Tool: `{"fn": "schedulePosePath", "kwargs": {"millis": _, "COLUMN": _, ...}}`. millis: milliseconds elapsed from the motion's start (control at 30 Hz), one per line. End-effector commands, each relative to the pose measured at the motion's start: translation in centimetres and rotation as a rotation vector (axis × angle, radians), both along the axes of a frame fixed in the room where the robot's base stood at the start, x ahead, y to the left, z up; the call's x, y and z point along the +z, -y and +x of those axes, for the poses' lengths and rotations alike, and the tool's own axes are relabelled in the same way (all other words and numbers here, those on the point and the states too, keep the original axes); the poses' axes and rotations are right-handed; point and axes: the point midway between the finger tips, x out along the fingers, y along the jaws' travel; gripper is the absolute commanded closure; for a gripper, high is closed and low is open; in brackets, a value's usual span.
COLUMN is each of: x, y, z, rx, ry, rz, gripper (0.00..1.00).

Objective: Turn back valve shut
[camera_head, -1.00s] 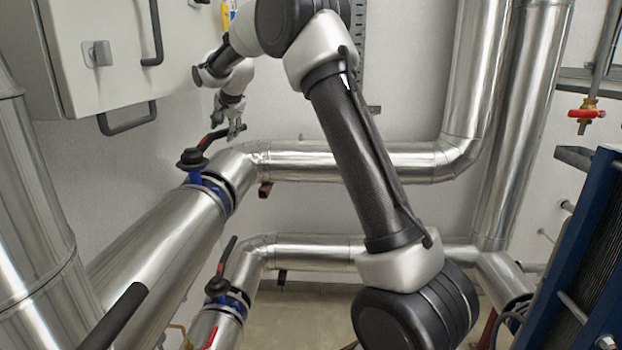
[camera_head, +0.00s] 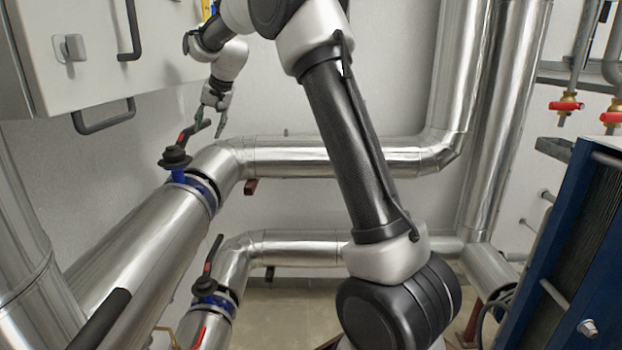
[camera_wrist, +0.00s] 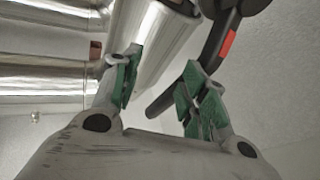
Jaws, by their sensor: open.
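The back valve (camera_head: 176,158) sits on the upper silver pipe, with a blue body and a black lever (camera_head: 194,131) with a red mark, slanting up and right. My gripper (camera_head: 213,124) points down beside the lever's free end in the head view. In the wrist view my gripper (camera_wrist: 162,72) is open, with green-padded fingers. The black lever (camera_wrist: 213,55) runs down from the upper right, partly hidden by the right finger. Its tip shows between the fingers in the picture; I cannot tell whether it touches them.
A second blue valve (camera_head: 209,288) with a black lever stands on the lower pipe. A grey cabinet (camera_head: 100,50) with handles is at upper left. Thick silver pipes (camera_head: 310,155) run behind my arm. A blue plate exchanger (camera_head: 560,265) stands at right.

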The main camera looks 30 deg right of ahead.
Motion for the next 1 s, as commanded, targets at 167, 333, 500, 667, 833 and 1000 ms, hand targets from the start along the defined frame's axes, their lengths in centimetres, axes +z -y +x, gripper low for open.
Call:
{"fn": "schedulePosePath", "kwargs": {"millis": 167, "x": -1.8, "y": 0.8, "z": -3.5, "rx": 0.068, "ry": -0.058, "rz": -0.057, "gripper": 0.57}}
{"fn": "schedulePosePath", "kwargs": {"millis": 333, "x": -2.8, "y": 1.6, "z": -6.9, "rx": 0.131, "ry": -0.104, "rz": -0.104, "gripper": 0.57}}
{"fn": "schedulePosePath", "kwargs": {"millis": 500, "x": -3.2, "y": 2.5, "z": -10.5, "rx": 0.186, "ry": -0.137, "rz": -0.143, "gripper": 0.57}}
{"fn": "schedulePosePath", "kwargs": {"millis": 667, "x": -3.4, "y": 3.4, "z": -14.0, "rx": 0.234, "ry": -0.166, "rz": -0.176, "gripper": 0.57}}
{"fn": "schedulePosePath", "kwargs": {"millis": 833, "x": -3.4, "y": 4.3, "z": -17.6, "rx": 0.277, "ry": -0.189, "rz": -0.205, "gripper": 0.57}}
{"fn": "schedulePosePath", "kwargs": {"millis": 1000, "x": -3.5, "y": 5.1, "z": -21.3, "rx": 0.318, "ry": -0.211, "rz": -0.232, "gripper": 0.57}}
